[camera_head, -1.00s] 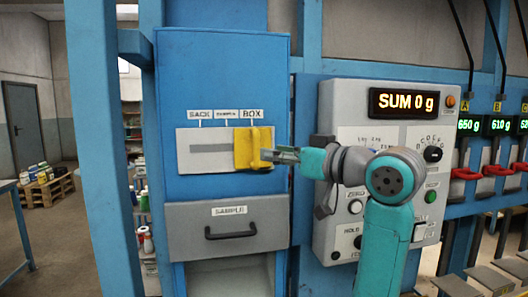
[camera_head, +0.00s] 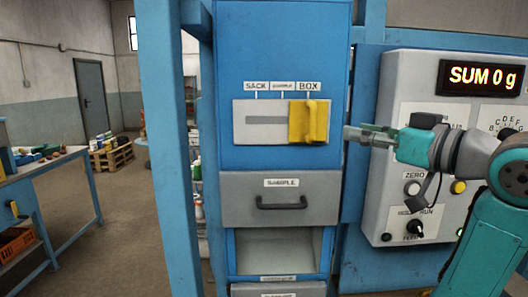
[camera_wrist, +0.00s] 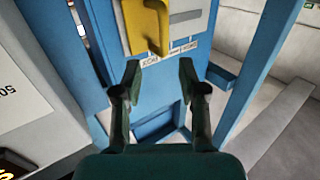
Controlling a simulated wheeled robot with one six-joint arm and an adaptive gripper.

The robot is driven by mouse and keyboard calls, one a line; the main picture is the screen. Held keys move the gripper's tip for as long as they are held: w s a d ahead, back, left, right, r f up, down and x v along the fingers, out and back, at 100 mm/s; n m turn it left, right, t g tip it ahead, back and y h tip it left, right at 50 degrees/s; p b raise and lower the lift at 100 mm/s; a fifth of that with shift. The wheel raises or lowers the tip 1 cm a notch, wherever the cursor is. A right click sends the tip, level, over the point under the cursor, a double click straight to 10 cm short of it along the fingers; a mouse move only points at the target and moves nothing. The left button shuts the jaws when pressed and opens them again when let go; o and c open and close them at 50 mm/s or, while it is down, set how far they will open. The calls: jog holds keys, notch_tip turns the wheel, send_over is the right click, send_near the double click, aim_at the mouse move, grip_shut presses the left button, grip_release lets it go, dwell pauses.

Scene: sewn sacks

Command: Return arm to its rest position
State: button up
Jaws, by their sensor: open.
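My gripper (camera_head: 368,136) is open and empty at the end of my teal arm, in front of the gap between the blue cabinet (camera_head: 283,40) and the grey control panel. It is to the right of the yellow slider handle (camera_head: 309,121) and apart from it. The handle sits at the right end of its slot, under the BOX label. In the wrist view the two fingers of my gripper (camera_wrist: 160,82) are spread, with nothing between them. The yellow handle (camera_wrist: 146,25) is beyond them at the top.
A SAMPLE drawer (camera_head: 281,198) is below the slot, with an open bay under it. The control panel (camera_head: 400,100) at the right reads SUM 0 g. A blue post (camera_head: 170,150) stands left. A workbench (camera_head: 50,172) and a pallet (camera_head: 111,157) lie further left.

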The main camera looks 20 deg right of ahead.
jog(key=w+a+f+m+h, duration=0.2)
jog(key=f+m, duration=0.1)
jog(key=f, duration=1.2)
jog(key=w+a+f+m+h, duration=0.15)
jog(key=f+m, duration=0.25)
jog(key=f, duration=1)
jog(key=s+a+f+h, duration=0.1)
jog(key=s+f, duration=0.2)
jog(key=f, duration=0.2)
jog(key=s+a+f, duration=0.2)
jog(key=f, duration=0.4)
jog(key=s+a+f+g+h, duration=0.1)
jog(key=s+a+f, duration=0.2)
jog(key=s+f, duration=0.5)
jog(key=s+a+f+g+h, duration=0.1)
jog(key=s+a+f, duration=0.1)
jog(key=s+f, duration=0.5)
jog(key=s+a+n, duration=0.2)
jog(key=s, duration=0.9)
jog(key=s+a+r+n+y, duration=0.1)
jog(key=s+n, duration=0.1)
jog(key=s, duration=0.8)
jog(key=shift+s+a+r+g, duration=0.25)
jog(key=shift+s+a+g, duration=0.05)
jog(key=shift+s+a, duration=0.1)
